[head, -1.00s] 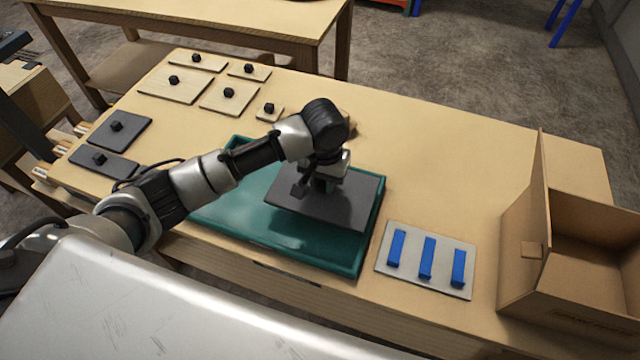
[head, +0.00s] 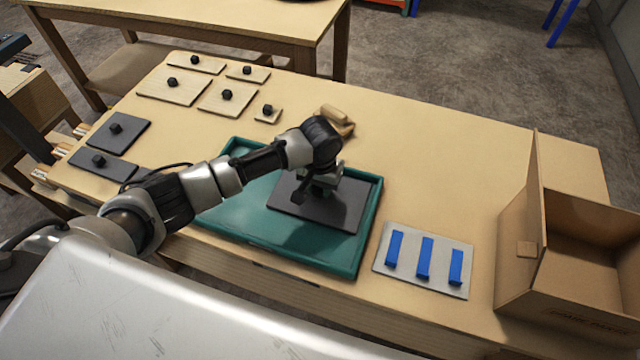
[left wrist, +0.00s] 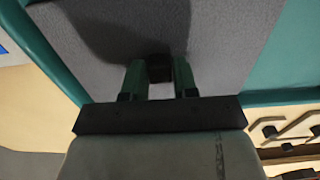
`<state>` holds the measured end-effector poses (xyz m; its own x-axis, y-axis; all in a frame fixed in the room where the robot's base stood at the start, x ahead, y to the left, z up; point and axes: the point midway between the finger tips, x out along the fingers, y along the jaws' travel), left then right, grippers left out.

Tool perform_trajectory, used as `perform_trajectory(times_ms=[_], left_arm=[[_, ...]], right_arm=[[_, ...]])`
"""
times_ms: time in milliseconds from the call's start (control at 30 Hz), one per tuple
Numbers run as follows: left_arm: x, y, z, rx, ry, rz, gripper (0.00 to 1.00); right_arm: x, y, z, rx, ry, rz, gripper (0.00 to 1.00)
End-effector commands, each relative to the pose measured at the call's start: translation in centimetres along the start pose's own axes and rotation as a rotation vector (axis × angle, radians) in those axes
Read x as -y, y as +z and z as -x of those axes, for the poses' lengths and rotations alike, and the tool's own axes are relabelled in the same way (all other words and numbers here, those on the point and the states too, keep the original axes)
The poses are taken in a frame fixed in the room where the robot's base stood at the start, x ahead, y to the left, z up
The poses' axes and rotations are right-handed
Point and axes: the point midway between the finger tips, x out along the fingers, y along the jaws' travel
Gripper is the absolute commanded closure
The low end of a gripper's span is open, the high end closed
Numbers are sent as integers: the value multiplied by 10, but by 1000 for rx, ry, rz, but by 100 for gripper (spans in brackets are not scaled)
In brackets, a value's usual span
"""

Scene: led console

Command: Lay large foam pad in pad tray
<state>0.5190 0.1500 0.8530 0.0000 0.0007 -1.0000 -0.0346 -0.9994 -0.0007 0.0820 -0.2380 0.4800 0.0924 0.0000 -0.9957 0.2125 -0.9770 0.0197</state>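The large foam pad (head: 335,213) is a flat dark grey sheet inside the right part of the green pad tray (head: 225,215) in the head view. It looks flat and at or very near the tray floor; I cannot tell whether it touches. My left gripper (head: 318,188) is above the pad, pointing down. In the left wrist view, the green fingers of my left gripper (left wrist: 160,80) sit on both sides of the pad's black knob (left wrist: 159,66), close against it. The grey pad surface (left wrist: 225,45) fills most of that view. My right gripper is not in view.
Smaller dark pads (head: 118,132) and several wooden plates with black knobs (head: 172,88) lie at the left. A tan wooden piece (head: 337,120) lies behind the tray. A grey plate with blue bars (head: 424,260) and an open cardboard box (head: 530,235) are at the right.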

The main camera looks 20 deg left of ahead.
Motion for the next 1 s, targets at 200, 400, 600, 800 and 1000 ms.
perform_trajectory(times_ms=[200,400,600,800,1000], left_arm=[[0,0,1,-1,0,0,49],[0,0,2,-1,0,0,49],[0,-1,22,-5,1,-1,49],[0,-1,65,-6,2,-2,49],[0,-1,103,-5,2,-1,49]], right_arm=[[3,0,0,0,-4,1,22],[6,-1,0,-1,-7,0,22],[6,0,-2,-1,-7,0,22],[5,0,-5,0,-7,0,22],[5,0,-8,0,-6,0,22]])
